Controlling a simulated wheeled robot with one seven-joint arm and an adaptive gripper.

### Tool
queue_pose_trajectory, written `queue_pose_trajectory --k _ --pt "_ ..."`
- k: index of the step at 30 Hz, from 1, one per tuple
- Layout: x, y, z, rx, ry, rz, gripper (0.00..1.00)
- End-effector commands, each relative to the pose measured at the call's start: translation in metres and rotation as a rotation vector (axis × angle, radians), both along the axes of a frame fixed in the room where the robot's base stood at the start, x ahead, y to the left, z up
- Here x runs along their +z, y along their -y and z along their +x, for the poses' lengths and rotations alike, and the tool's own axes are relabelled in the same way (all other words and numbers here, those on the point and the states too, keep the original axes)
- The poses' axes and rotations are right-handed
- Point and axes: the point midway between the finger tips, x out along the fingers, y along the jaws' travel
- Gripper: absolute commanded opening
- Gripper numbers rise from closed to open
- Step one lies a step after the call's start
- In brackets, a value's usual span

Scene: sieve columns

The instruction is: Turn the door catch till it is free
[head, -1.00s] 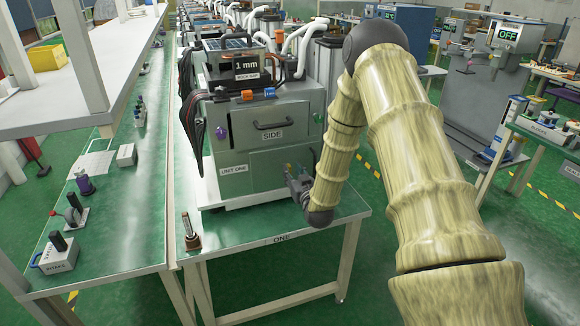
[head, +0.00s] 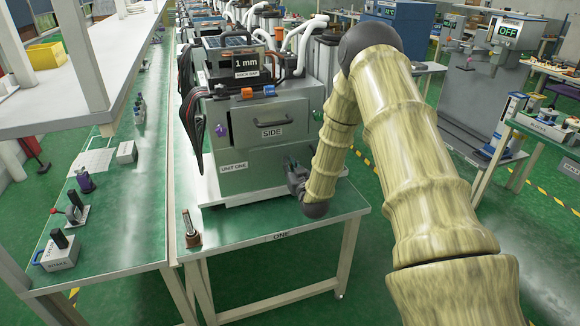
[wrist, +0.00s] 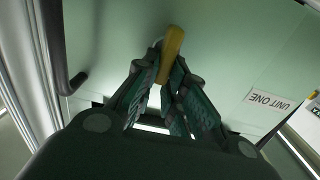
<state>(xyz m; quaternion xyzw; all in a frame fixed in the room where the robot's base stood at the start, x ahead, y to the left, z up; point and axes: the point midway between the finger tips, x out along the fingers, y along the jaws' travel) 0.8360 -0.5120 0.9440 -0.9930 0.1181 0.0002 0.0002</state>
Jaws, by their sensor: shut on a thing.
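The door catch is a small yellow lever (wrist: 172,45) on the pale green door (wrist: 215,50) in the wrist view. My gripper (wrist: 168,75) is closed around the lever's lower end, one finger on each side, and its upper end stands out beyond the fingertips. In the head view my gripper (head: 292,175) is at the right part of the lower door (head: 255,172) of the unit marked UNIT ONE. There the catch is hidden behind the gripper and wrist. The door looks shut.
The unit stands on a green-topped table (head: 255,225) marked ONE. A dark bar handle (wrist: 68,80) sticks out beside the catch in the wrist view. A small upright metal piece (head: 190,232) stands at the table's front left corner. A drawer handle (head: 270,124) juts out above the door.

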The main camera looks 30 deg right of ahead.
Motion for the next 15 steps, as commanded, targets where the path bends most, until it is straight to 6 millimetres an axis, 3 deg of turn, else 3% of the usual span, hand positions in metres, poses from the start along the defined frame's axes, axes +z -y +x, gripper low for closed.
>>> queue_pose_trajectory --k 8,15 --pt "-0.001 -0.0021 0.0007 0.002 -0.01 -0.047 0.0" --pt "-0.003 -0.0058 0.0018 0.003 -0.045 -0.19 0.0"
